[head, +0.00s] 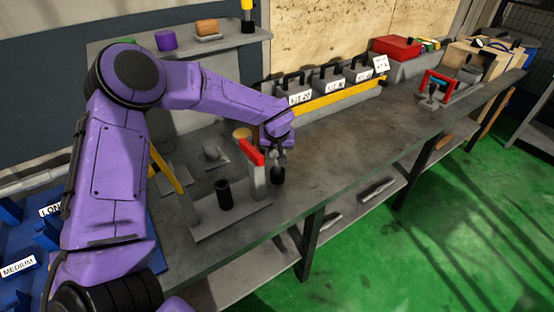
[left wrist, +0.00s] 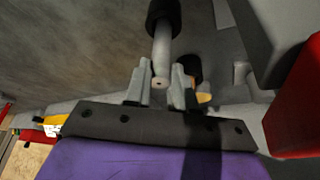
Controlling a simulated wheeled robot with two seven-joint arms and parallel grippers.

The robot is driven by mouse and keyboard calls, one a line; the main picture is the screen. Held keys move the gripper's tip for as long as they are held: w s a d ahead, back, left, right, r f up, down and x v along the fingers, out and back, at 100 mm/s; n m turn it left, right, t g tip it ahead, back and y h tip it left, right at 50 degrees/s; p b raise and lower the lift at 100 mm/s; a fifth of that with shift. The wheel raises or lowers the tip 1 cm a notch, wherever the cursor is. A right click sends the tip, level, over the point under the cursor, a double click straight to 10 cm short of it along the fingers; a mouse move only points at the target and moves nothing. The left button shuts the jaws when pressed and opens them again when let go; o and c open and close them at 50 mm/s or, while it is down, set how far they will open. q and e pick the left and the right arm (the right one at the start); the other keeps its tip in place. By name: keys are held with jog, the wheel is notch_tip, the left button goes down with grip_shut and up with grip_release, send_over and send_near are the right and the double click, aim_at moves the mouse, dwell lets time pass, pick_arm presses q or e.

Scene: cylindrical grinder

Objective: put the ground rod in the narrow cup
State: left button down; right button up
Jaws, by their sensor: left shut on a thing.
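My left gripper (head: 277,157) is above the grey bench, at the right of the grey block with a red top. In the left wrist view its two fingers (left wrist: 160,85) are shut on the ground rod (left wrist: 161,50), a pale grey shaft with a small hole in its near end and a thick black part at its far end. In the head view that black part (head: 277,176) hangs below the fingers, above the bench. A narrow black cup (head: 223,194) stands upright on a grey base plate, left of the gripper. My right gripper is not in view.
The red-topped grey block (head: 254,168) stands between gripper and cup. A grey base plate (head: 232,220) bears the cup. Grey kit boxes (head: 330,92) with a yellow bar line the wall. A red-framed device (head: 438,88) is farther right. The bench right of the gripper is clear.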

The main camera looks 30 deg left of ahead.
pick_arm(q)
jog(key=shift+w+d+r, duration=0.1)
jog(key=shift+w+r, duration=0.05)
jog(key=c, duration=1.4)
grip_release()
jog(key=o, duration=0.5)
jog(key=shift+c, duration=0.2)
jog(key=v, duration=1.2)
